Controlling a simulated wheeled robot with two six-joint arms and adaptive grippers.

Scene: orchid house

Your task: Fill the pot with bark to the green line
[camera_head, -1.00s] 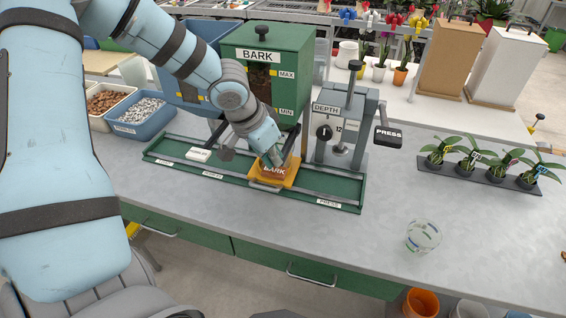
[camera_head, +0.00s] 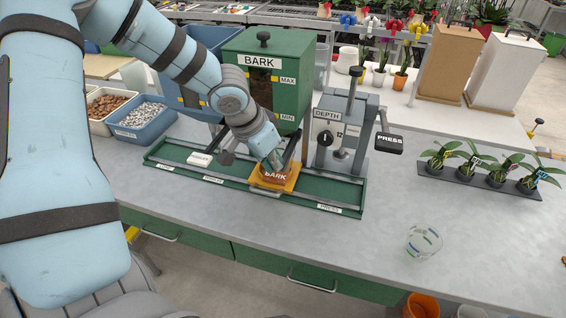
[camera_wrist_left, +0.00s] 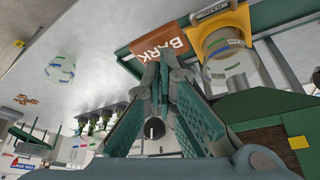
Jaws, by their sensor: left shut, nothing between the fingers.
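The green bark hopper (camera_head: 262,62), with MAX and MIN marks, stands behind a green rail tray (camera_head: 225,179). An orange-yellow carriage (camera_head: 288,184) sits on the tray below the hopper. A brown plate lettered BARK (camera_head: 273,177) is at the carriage; it also shows in the left wrist view (camera_wrist_left: 155,45). Beside it there, a clear pot (camera_wrist_left: 226,52) with green and blue marks stands in the yellow holder; its fill level is unclear. My left gripper (camera_head: 273,165) is shut and empty, fingertips close to the BARK plate (camera_wrist_left: 155,68); contact is unclear. My right gripper is out of view.
A grey DEPTH press (camera_head: 345,135) with a black PRESS handle stands right of the hopper. Another clear marked pot (camera_head: 423,242) stands on the bench. Several orchids (camera_head: 490,170) are in a dark rack. Bins of bark (camera_head: 106,104) and white stones (camera_head: 142,113) stand left.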

